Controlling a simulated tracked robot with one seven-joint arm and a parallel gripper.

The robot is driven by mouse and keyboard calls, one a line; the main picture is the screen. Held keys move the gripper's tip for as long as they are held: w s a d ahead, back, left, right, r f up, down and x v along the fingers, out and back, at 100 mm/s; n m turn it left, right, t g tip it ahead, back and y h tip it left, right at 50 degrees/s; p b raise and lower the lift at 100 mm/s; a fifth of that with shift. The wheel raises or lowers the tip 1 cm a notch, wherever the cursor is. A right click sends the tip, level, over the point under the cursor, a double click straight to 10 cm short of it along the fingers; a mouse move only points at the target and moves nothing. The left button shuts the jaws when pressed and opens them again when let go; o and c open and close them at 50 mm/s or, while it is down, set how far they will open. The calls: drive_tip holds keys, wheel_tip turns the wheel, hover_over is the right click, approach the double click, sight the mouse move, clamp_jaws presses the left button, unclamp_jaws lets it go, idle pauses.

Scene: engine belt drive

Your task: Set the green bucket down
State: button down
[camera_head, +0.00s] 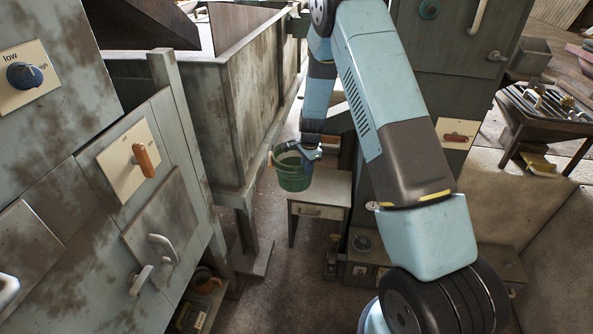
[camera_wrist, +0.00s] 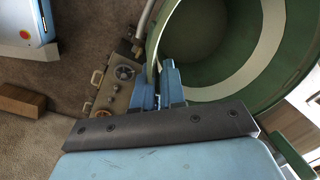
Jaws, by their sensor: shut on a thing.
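The green bucket (camera_head: 292,176) hangs at the end of my arm in the head view, roughly upright, with a pale band near its rim. My gripper (camera_head: 305,152) is shut on the bucket's rim at its upper right side. In the wrist view my blue fingers (camera_wrist: 170,85) pinch the rim, and the open inside of the bucket (camera_wrist: 215,35) shows green with a pale ring. The inside looks empty where it is visible. The bucket appears in front of a small table, above the floor; its exact height cannot be told.
A small table with a drawer (camera_head: 320,190) stands just right of the bucket. A large grey bin (camera_head: 235,95) is behind left, and a panel with an orange handle (camera_head: 145,160) is at left. A box with gauges (camera_wrist: 118,80) sits on the floor. Some floor (camera_head: 270,280) is clear.

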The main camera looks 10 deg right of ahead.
drive_tip(key=s+d+r+n+g, duration=0.1)
drive_tip(key=s+d+r+n, duration=0.5)
drive_tip(key=n, duration=0.7)
drive_tip(key=shift+s+d+r+y, duration=0.35)
drive_tip(key=shift+s+d, duration=0.25)
drive_tip(key=shift+d, duration=0.65)
drive_tip(key=shift+f, duration=0.1)
drive_tip(key=shift+w, duration=0.1)
